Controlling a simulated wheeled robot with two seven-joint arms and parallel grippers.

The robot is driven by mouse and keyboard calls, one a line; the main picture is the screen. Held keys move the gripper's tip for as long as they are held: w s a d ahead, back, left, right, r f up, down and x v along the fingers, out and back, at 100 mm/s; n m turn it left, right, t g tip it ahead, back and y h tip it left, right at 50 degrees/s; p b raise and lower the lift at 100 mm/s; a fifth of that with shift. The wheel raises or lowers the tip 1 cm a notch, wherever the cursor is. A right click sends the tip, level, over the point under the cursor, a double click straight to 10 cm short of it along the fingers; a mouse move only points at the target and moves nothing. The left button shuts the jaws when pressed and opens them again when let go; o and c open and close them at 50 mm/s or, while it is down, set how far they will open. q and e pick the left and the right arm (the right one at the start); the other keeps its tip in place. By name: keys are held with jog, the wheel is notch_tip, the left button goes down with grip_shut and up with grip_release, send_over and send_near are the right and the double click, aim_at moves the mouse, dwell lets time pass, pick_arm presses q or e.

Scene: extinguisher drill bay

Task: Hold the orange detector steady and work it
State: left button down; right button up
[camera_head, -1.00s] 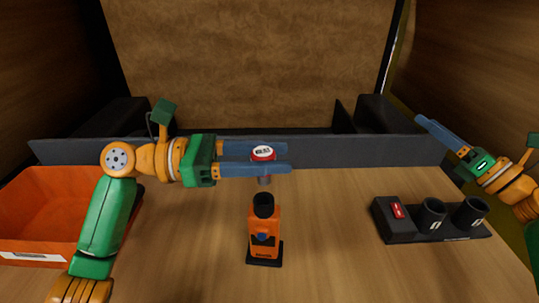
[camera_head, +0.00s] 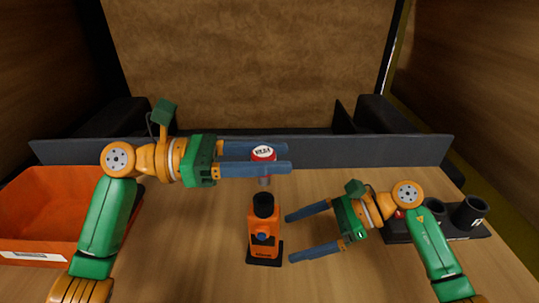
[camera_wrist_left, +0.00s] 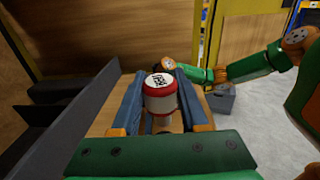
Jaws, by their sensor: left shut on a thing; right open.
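The orange detector (camera_head: 262,238) stands upright on a small dark base on the table, with a black top opening and a blue button on its front. My left gripper (camera_head: 288,158) is shut on a small red-and-white canister (camera_head: 264,153), held upright just above the detector's top. The canister (camera_wrist_left: 160,93) also shows between the fingers in the left wrist view, with a printed label on its top. My right gripper (camera_head: 290,238) is open and empty just right of the detector, its fingers pointing left towards it.
An orange bin (camera_head: 40,215) sits at the left. A dark holder (camera_head: 470,212) with round cups stands at the right, partly hidden behind my right arm. A low dark wall (camera_head: 330,149) runs along the back. The table between bin and detector is clear.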

aim_at(270, 243)
jog(key=x, duration=0.7)
pick_arm(q)
jog(key=shift+a, duration=0.1)
pick_arm(e)
jog(key=shift+w, duration=0.1)
jog(key=c, duration=1.3)
pick_arm(q)
jog(key=shift+f, duration=1.6)
jog(key=shift+f, duration=1.6)
jog(key=shift+c, duration=1.7)
grip_release()
jog(key=a, duration=1.2)
jog(key=shift+s, duration=0.2)
jog(key=shift+r, duration=0.1)
